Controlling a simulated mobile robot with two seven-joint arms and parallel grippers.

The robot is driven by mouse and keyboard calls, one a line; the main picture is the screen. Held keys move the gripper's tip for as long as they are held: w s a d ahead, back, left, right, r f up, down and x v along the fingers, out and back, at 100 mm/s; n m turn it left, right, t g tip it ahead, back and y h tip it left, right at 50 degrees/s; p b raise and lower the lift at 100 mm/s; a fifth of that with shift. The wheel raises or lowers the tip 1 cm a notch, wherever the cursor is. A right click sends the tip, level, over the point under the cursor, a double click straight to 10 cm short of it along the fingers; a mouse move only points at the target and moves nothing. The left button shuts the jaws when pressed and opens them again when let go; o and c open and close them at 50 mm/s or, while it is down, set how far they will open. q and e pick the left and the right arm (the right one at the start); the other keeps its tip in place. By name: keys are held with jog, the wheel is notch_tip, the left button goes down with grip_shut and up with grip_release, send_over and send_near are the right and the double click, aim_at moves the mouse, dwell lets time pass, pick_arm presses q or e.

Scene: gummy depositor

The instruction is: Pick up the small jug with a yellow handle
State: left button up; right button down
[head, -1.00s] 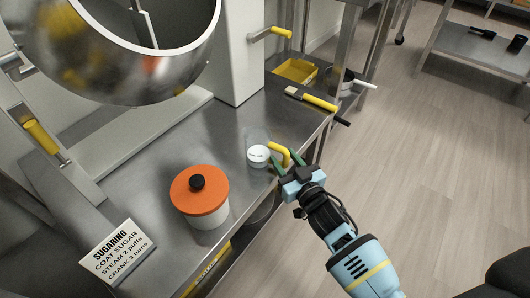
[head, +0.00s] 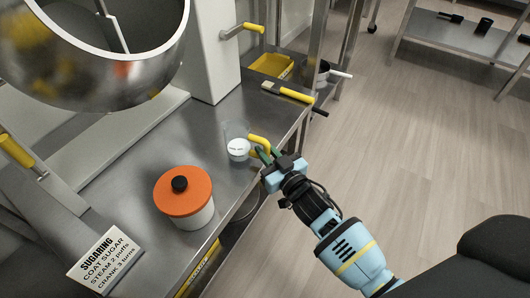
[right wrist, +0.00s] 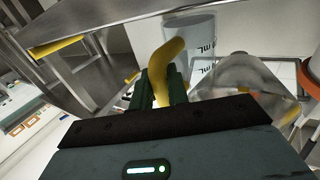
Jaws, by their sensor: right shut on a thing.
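The small jug (head: 238,147) is a clear cup with white contents or a white label low on its body and a yellow handle (head: 260,142) on its right side. It stands near the right edge of the steel table. My right gripper (head: 265,155) is at the handle, shut on it. In the right wrist view the yellow handle (right wrist: 162,65) rises between the two dark green fingers (right wrist: 160,88), and the jug's clear body (right wrist: 201,40) with printed marks is behind it. I cannot tell whether the jug is off the table. My left gripper is out of view.
A white pot with an orange lid (head: 184,190) stands close by on the table (head: 130,180). A sugaring sign (head: 103,262) is at the front. A brush with a yellow handle (head: 288,91) and a yellow tray (head: 271,65) are behind. A large metal drum (head: 110,75) is at the upper left.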

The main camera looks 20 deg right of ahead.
jog(key=r, duration=0.1)
jog(key=r+p, duration=0.1)
jog(key=shift+s+r, duration=0.25)
jog(key=shift+r, duration=0.05)
jog(key=a+r+p+v, duration=0.1)
jog(key=a+p+v, duration=0.2)
jog(key=v, duration=1.2)
jog(key=shift+s+a, duration=0.35)
jog(key=shift+s, duration=0.05)
jog(key=c, duration=1.9)
grip_release()
jog(key=shift+c, duration=1.3)
grip_shut()
